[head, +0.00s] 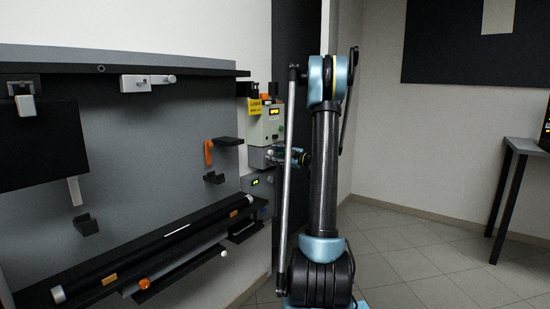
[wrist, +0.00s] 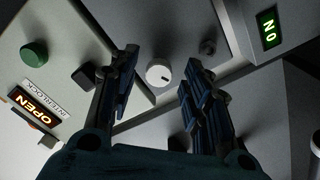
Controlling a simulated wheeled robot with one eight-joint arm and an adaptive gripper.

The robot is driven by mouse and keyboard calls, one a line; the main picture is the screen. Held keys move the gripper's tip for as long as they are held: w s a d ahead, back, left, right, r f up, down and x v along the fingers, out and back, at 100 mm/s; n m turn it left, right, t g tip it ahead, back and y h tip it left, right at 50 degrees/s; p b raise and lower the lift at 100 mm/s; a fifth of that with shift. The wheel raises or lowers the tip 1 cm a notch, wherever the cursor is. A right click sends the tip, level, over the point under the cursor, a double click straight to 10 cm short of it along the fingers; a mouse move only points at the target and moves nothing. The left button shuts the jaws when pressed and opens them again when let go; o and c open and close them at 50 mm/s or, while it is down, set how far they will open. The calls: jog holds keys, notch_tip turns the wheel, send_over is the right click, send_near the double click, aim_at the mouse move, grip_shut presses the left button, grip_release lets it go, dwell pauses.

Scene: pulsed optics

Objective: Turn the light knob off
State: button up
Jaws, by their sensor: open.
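In the wrist view a round white knob (wrist: 158,75) with a dark mark on its face sits on a grey panel (wrist: 147,118). My gripper (wrist: 160,56) is open, one finger to the left of the knob and one to the right, with gaps on both sides. I cannot tell how far the fingertips are from the panel. A green lit display (wrist: 269,28) at the upper right shows letters that look like a turned ON.
In the head view a wall rack (head: 150,135) stands left and a table (head: 520,147) right.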

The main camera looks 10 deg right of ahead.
grip_shut()
jog(key=shift+n, duration=0.4)
jog(key=n, duration=0.5)
jog(key=shift+s+n, duration=0.1)
jog(key=shift+n, duration=0.2)
jog(key=n, duration=0.5)
jog(key=shift+n, duration=0.4)
grip_release()
